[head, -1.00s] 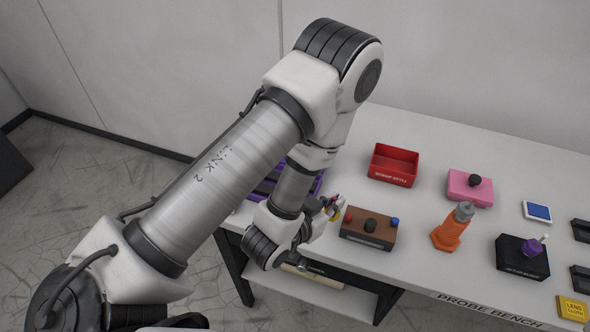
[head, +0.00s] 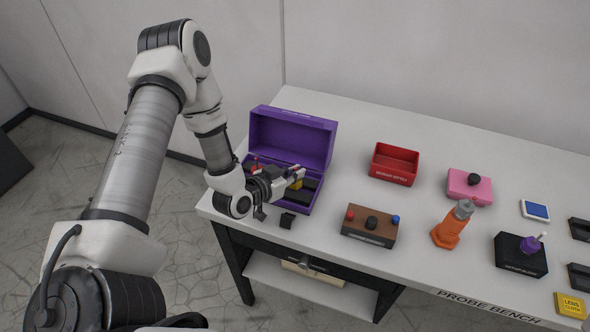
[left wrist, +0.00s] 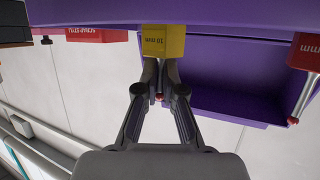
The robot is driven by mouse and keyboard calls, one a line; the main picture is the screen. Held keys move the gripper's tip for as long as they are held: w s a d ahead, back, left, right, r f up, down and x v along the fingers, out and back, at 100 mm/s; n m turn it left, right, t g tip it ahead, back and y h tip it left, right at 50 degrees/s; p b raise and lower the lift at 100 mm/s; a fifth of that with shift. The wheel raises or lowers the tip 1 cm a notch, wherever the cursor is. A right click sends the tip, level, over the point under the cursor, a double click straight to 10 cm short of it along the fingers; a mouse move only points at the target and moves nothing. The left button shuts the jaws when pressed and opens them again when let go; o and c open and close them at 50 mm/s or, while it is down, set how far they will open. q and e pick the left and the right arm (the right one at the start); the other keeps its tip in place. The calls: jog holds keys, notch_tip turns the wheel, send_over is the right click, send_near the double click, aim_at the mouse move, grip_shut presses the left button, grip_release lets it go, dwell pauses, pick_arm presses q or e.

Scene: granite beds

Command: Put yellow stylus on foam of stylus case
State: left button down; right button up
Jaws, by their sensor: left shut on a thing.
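The open purple stylus case (head: 291,137) stands at the left end of the bench with its lid raised at the back. Dark foam (head: 310,190) shows inside it, partly hidden by my gripper. My left gripper (head: 290,176) is over the case, shut on the yellow stylus (head: 296,185). In the left wrist view the stylus's yellow block (left wrist: 163,42), marked 10 mm, sits at the fingertips (left wrist: 161,68). A small red tip shows between the fingers. I cannot tell whether the stylus touches the foam. A red stylus (left wrist: 305,52) shows to the right in the wrist view.
A brown block with coloured knobs (head: 368,227) stands right of the case. A red scrap styli box (head: 394,165) is behind it. An orange stand (head: 452,226), pink block (head: 470,187) and black block (head: 521,257) are farther right.

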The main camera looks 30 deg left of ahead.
pick_arm(q)
jog(key=shift+w+f, duration=0.1)
jog(key=shift+a, duration=0.1)
jog(key=shift+s+f, duration=0.15)
jog(key=shift+s, duration=0.05)
jog(key=c, duration=1.3)
grip_release()
jog(key=shift+w, duration=0.1)
